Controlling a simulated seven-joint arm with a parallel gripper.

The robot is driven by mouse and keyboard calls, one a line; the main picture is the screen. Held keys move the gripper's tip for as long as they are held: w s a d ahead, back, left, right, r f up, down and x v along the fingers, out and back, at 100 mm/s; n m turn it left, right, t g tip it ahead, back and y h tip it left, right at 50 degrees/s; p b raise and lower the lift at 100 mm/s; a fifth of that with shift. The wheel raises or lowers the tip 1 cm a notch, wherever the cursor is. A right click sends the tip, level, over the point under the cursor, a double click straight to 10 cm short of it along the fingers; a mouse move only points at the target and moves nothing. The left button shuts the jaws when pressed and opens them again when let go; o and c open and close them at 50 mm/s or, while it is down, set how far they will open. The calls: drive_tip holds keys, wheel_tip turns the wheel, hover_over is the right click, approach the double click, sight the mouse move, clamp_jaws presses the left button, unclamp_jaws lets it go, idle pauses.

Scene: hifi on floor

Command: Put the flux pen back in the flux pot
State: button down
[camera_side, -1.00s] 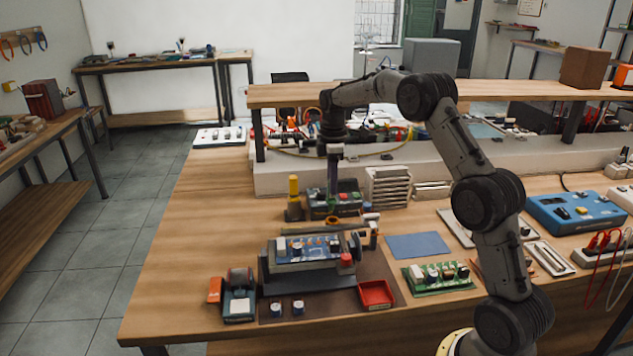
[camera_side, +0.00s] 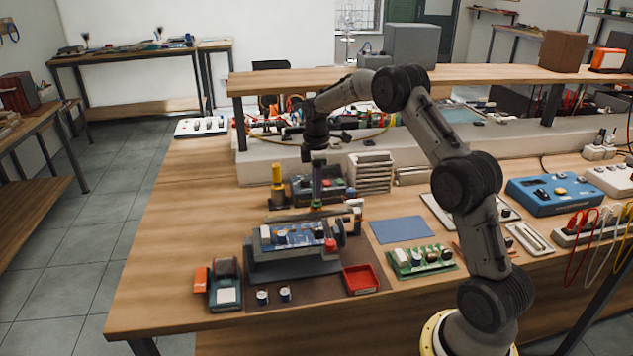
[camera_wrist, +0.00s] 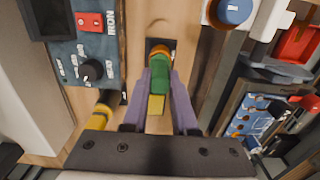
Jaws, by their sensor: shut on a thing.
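My gripper (camera_side: 316,199) points straight down behind the circuit-board stand (camera_side: 292,258). In the wrist view its purple fingers (camera_wrist: 158,76) are shut on a green and yellow piece (camera_wrist: 160,74), which I take for the flux pen; its green end also shows in the side view (camera_side: 316,205). An orange part (camera_wrist: 160,51) shows at the far end of the green, over a small dark square (camera_wrist: 153,42), possibly the flux pot. I cannot tell whether the pen is inside it or only above it.
A yellow-handled tool stands in a dark holder (camera_side: 278,195) just left of my gripper. The iron station (camera_wrist: 85,50) is close behind. A red tray (camera_side: 361,279), green circuit board (camera_side: 422,260) and blue mat (camera_side: 403,230) lie nearer the front and right.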

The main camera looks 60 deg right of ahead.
drive_tip(key=shift+f, duration=0.1)
drive_tip(key=shift+c, duration=0.3)
unclamp_jaws()
idle(0.4)
drive_tip(key=shift+r, duration=3.55)
drive_tip(key=shift+a, duration=0.1)
